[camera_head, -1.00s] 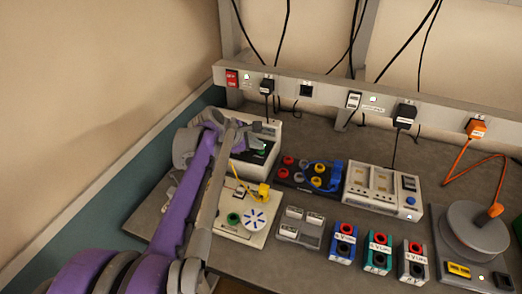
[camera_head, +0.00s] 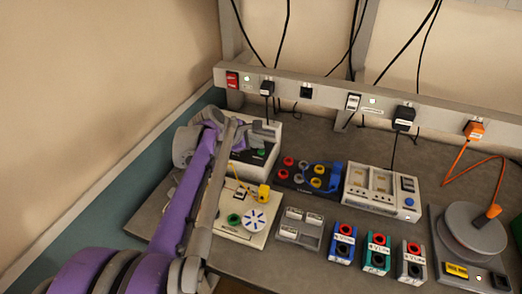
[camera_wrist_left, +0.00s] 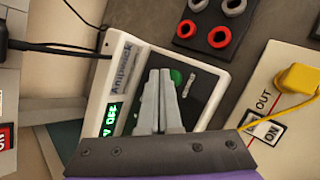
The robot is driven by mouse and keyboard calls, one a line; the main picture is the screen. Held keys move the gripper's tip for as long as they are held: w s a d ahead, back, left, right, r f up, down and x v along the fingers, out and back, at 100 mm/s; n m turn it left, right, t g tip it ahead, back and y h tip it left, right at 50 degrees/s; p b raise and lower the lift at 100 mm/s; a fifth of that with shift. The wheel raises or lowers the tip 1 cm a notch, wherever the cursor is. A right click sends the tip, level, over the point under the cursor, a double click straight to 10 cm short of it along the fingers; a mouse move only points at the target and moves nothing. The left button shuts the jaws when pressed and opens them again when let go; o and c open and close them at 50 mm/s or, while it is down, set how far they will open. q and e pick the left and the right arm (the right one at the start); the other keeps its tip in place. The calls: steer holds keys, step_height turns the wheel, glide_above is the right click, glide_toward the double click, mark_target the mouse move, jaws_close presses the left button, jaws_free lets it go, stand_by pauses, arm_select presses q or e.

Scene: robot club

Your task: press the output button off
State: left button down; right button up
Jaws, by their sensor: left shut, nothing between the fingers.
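A white power supply box (camera_head: 290,130) stands at the back left of the bench, with a dark front panel. A round green button (camera_head: 262,153) shows on that panel. In the left wrist view the box (camera_wrist_left: 130,62) carries a lit green display (camera_wrist_left: 109,119), and the green button (camera_wrist_left: 176,77) sits just right of my fingertips. My left gripper (camera_head: 268,131) is shut and empty, in front of the box's panel. Its fingers (camera_wrist_left: 160,76) hide part of the panel. I cannot tell whether they touch it. My right gripper is not in view.
A white board (camera_head: 226,229) with a yellow plug (camera_head: 263,192) lies in front of the box; its switch (camera_wrist_left: 268,129) is marked OUT and ON. A dark socket block (camera_head: 285,178) stands to the right. A socket rail (camera_head: 325,94) with hanging cables runs behind.

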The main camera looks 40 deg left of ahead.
mark_target(258, 152)
arm_select(q)
steer(key=shift+r+p, duration=2)
steer(key=shift+r, duration=0.95)
steer(key=shift+s+f, duration=0.1)
